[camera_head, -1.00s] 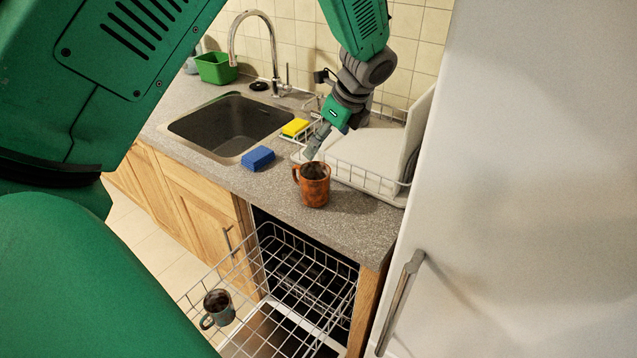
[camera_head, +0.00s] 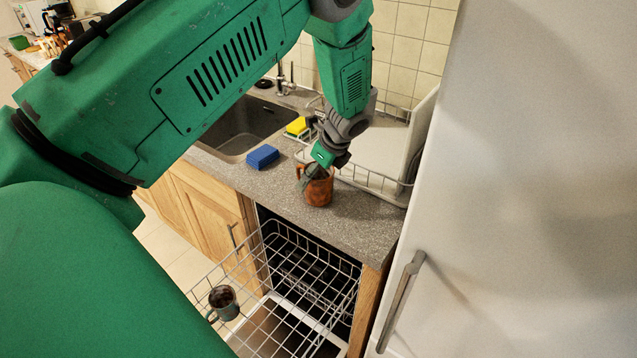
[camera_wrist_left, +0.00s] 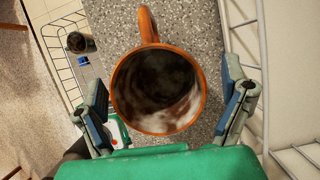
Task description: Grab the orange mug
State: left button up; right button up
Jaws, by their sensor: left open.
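The orange mug (camera_head: 319,190) stands upright on the grey counter, near its front edge above the open dishwasher. My left gripper (camera_head: 316,172) reaches down over the mug in the head view and hides part of its rim. In the left wrist view the mug (camera_wrist_left: 158,92) lies between the two open fingers (camera_wrist_left: 168,110), with a gap on each side. Its handle points to the top of that view, and its inside is dark and stained. My right gripper is in neither view.
A dish rack (camera_head: 366,180) stands close behind the mug. A blue sponge (camera_head: 262,157) and a yellow sponge (camera_head: 298,126) lie by the sink (camera_head: 236,131). Below, a pulled-out dishwasher rack (camera_head: 262,262) holds a dark mug (camera_head: 224,302). A white fridge (camera_head: 520,180) closes off the right.

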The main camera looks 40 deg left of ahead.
pick_arm(q)
jog(key=shift+s, duration=0.1)
jog(key=shift+c, duration=1.2)
jog(key=shift+r, duration=0.1)
jog(key=c, duration=1.2)
jog(key=shift+c, duration=0.2)
